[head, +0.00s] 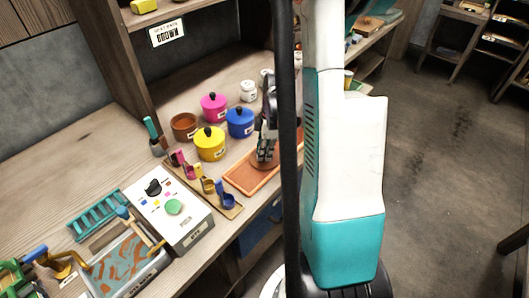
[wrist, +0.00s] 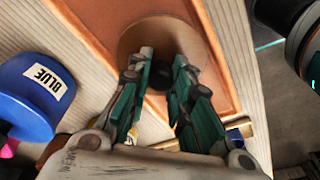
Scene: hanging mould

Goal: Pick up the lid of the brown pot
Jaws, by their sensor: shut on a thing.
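The brown pot (head: 184,126) stands on the bench at the back left of the pot group in the head view, with its top open. A round brown lid (wrist: 135,42) with a dark knob (wrist: 155,78) is below my gripper (wrist: 163,60) in the wrist view. My gripper also shows in the head view (head: 266,152), pointing down over an orange-brown tray (head: 239,180). Its fingers are shut on the lid's knob. The lid is over the tray; I cannot tell whether it touches it. My fingers hide part of the lid.
A yellow pot (head: 210,150), a blue pot (head: 240,129) and a pink pot (head: 214,104) stand close left of my gripper, all lidded. Coloured scoops (head: 208,186) lie left of the tray. A white control box (head: 182,226) is nearer the front. Shelf posts rise behind.

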